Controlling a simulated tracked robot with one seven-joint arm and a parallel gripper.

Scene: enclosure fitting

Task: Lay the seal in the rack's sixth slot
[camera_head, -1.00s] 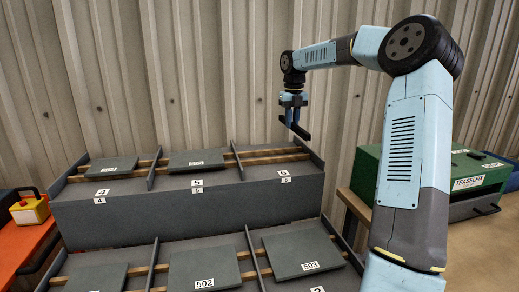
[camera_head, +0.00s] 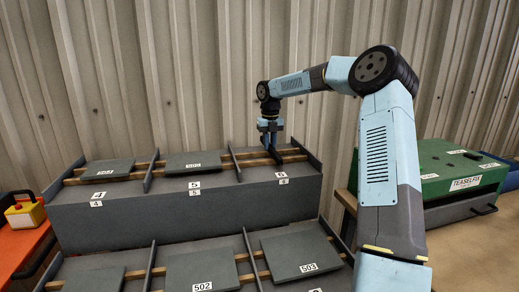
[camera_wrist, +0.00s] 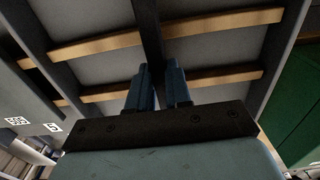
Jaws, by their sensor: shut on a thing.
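My gripper (camera_head: 268,129) is over the upper row's right-hand slot, labelled 6, and points down. It is shut on a dark, narrow bar, the seal (camera_head: 276,158). In the wrist view the seal (camera_wrist: 149,40) runs away from between the two blue fingers (camera_wrist: 160,85), across the slot's wooden slats. I cannot tell whether it touches the slats. The rack (camera_head: 130,219) is grey and stepped, with dividers between slots. The sixth slot shows no panel, only its slats (camera_head: 255,162).
Grey panels lie in upper slots 4 (camera_head: 108,168) and 5 (camera_head: 193,160). Panels 502 (camera_head: 203,268) and 503 (camera_head: 300,252) lie in the lower row. A green box (camera_head: 450,170) stands at right, and a corrugated wall (camera_head: 150,70) rises behind.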

